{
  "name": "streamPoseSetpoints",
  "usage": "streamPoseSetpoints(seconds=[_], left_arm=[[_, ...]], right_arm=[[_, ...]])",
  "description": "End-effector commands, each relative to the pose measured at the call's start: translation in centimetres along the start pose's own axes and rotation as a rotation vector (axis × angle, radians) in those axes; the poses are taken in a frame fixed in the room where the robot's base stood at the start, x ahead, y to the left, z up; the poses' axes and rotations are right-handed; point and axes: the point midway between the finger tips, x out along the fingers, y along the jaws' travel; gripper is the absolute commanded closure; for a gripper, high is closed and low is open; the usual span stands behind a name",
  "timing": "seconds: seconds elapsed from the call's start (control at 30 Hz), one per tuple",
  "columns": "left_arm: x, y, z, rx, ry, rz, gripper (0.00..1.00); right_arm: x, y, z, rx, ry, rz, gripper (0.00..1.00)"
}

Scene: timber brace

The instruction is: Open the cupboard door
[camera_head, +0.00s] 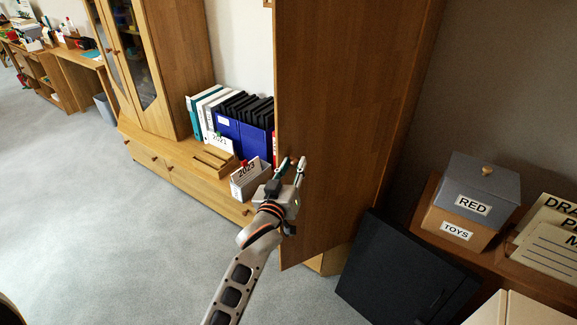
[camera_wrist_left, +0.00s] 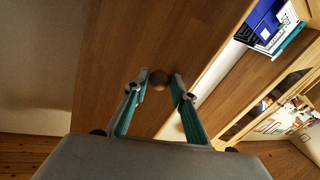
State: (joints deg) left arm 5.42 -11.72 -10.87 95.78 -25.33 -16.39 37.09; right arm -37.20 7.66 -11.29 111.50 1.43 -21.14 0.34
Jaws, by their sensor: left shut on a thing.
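The cupboard door (camera_head: 345,110) is a tall brown wooden panel in the middle of the head view; it fills much of the left wrist view (camera_wrist_left: 125,50). Its lower left corner hangs over the grey floor, and a pale cupboard base shows beneath it. How far it stands open I cannot tell for sure. My left gripper (camera_head: 294,165) is at the door's left edge. In the left wrist view its fingers (camera_wrist_left: 161,84) are shut on the round wooden knob (camera_wrist_left: 160,77). My right gripper is in neither view.
A low cabinet with binders (camera_head: 238,120) and a "2023" file box (camera_head: 250,178) stands left of the door. A black panel (camera_head: 400,270) leans at the right, below a shelf with "RED" (camera_head: 482,190) and "TOYS" (camera_head: 455,228) boxes. Grey floor (camera_head: 110,220) is clear at left.

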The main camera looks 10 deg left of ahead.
Motion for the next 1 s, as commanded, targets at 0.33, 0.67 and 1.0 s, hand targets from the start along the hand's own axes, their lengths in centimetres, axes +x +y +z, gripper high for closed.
streamPoseSetpoints(seconds=[0.33,0.67,1.0], left_arm=[[0.1,1.9,0.0,-0.019,0.001,0.030,0.62],[0.0,1.8,0.3,-0.015,-0.004,0.027,0.60],[-1.1,1.6,0.4,-0.014,-0.006,0.025,0.60]], right_arm=[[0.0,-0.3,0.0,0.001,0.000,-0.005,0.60],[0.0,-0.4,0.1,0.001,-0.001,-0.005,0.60],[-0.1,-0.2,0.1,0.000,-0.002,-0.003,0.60]])
